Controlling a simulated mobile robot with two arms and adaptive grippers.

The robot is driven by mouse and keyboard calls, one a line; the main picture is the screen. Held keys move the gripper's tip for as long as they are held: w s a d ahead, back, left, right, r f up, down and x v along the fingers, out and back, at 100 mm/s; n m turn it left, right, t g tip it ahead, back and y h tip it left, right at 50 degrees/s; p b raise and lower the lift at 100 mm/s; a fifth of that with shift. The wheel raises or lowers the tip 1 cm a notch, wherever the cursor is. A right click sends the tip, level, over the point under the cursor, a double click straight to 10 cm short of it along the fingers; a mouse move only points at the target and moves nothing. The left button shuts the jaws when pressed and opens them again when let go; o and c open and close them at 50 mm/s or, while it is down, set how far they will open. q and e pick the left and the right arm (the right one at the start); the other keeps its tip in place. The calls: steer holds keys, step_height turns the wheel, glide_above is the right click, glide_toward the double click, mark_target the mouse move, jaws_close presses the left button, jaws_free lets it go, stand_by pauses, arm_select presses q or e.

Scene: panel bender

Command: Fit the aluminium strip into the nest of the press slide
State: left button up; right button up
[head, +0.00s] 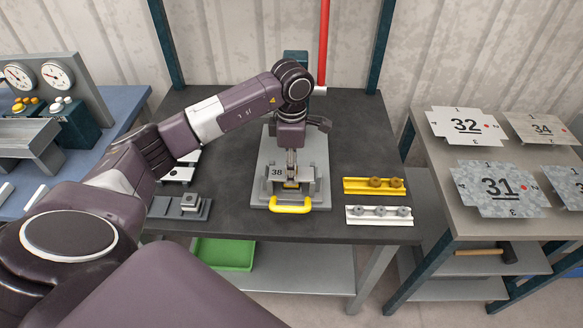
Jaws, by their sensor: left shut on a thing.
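The press slide (257,193) is a grey plate with a yellow handle (291,205) at its front. It sits on the dark table, at the foot of a small press whose block is marked 38. My left gripper (291,181) points straight down over the middle of the slide, between the grey blocks. It is shut on a thin piece, which I take to be the aluminium strip. The fingers and blocks hide most of the strip and the nest, so I cannot tell whether the strip is seated. My right gripper is not in view.
A yellow rail (353,186) and a white rail (357,215), each with round knobs, lie right of the press. A grey fixture (162,206) lies to the left. A side table (437,151) at right holds numbered plates. A green bin (224,256) stands below.

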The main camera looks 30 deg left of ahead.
arm_select(q)
steer(key=o, duration=1.3)
steer(key=shift+r, duration=0.1)
step_height(320, 180, up, 12)
